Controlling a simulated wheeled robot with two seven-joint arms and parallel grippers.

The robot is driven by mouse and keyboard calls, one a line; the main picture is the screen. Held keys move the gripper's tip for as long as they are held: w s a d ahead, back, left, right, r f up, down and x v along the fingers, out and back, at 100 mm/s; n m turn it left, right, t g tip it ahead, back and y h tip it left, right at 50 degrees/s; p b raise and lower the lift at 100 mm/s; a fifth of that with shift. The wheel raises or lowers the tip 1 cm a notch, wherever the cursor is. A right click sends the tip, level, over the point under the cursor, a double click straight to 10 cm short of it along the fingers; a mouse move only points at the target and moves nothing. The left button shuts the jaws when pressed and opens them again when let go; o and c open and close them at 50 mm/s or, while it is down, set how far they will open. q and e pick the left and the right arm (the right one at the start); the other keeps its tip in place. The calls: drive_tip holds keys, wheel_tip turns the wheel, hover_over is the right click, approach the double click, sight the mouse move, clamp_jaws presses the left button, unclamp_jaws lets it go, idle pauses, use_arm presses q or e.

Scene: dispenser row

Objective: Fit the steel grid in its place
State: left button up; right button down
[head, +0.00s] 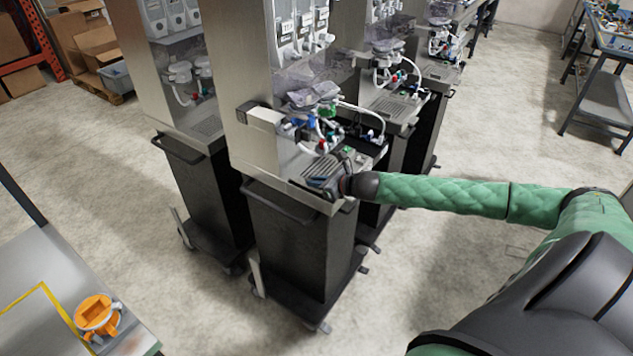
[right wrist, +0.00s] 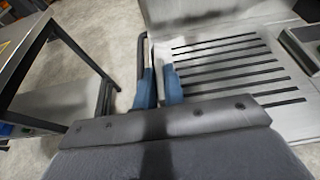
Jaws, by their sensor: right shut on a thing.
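The steel grid (right wrist: 225,62) is a light metal plate with several dark parallel slots. In the right wrist view it reaches from my fingers to the right. My right gripper (right wrist: 159,88) has blue fingers shut on the grid's near left edge. In the head view the right gripper (head: 336,183) is at the front right corner of the nearest dispenser's tray (head: 300,172), and the grid (head: 322,168) shows small there, partly hidden by the gripper. I cannot tell whether the grid lies flat in its recess. My left gripper is not in view.
Valves and tubes with coloured fittings (head: 325,128) hang close above and behind the tray. More dispensers (head: 395,105) stand in a row behind. A table with an orange and white item (head: 97,313) is at the lower left. The floor to the right is open.

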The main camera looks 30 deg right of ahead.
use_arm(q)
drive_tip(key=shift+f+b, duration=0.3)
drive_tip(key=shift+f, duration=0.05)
use_arm(e)
drive_tip(key=shift+f, duration=0.55)
drive_tip(key=c, duration=1.4)
unclamp_jaws()
drive_tip(key=b+v, duration=0.1)
drive_tip(key=v, duration=0.1)
drive_tip(key=shift+s+d+f, duration=0.1)
drive_tip(key=shift+s+d, duration=0.05)
drive_tip(key=shift+s, duration=0.15)
drive_tip(key=shift+b+v, duration=0.8)
drive_tip(key=shift+v, duration=0.45)
drive_tip(key=shift+b+v, duration=0.3)
drive_tip(key=shift+v, duration=0.65)
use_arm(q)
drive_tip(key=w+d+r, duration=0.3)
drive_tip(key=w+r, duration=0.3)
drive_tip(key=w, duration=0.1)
use_arm(e)
drive_tip(key=shift+s+d+r, duration=0.1)
drive_tip(key=shift+s+r, duration=0.15)
drive_tip(key=shift+r, duration=0.1)
